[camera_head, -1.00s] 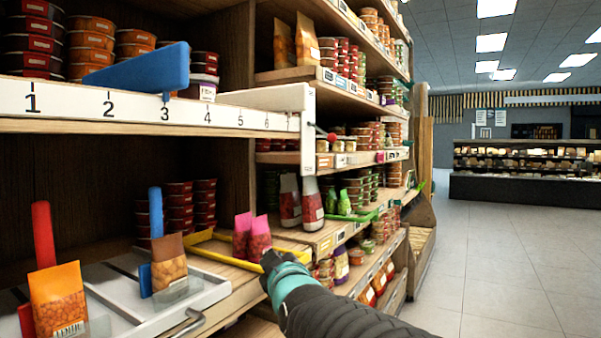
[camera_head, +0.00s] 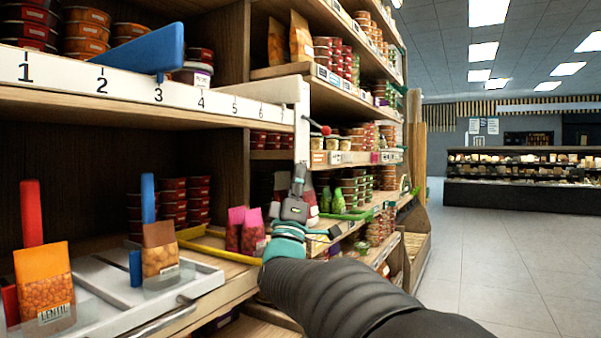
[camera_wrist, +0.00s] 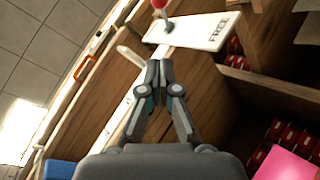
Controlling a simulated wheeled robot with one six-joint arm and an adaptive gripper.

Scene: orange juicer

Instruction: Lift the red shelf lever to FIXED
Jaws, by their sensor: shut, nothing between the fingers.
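The red shelf lever (camera_head: 326,130) is a small red ball on a short grey stem, on the right side of the white bracket (camera_head: 302,125) at the end of the numbered shelf. In the wrist view the red ball (camera_wrist: 159,3) shows at the top edge, its stem at a white plate (camera_wrist: 200,30) that reads FREE. My gripper (camera_head: 298,170) is shut and empty, pointing up, below and left of the lever in the head view. In the wrist view the closed fingertips (camera_wrist: 158,66) are below the ball and apart from it.
A blue wedge-shaped piece (camera_head: 140,52) rests on the numbered shelf. Pink packets (camera_head: 245,230) stand left of my wrist near a yellow frame (camera_head: 215,246). A white tray (camera_head: 185,290) with orange packets is at lower left. The aisle floor (camera_head: 520,240) at right is clear.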

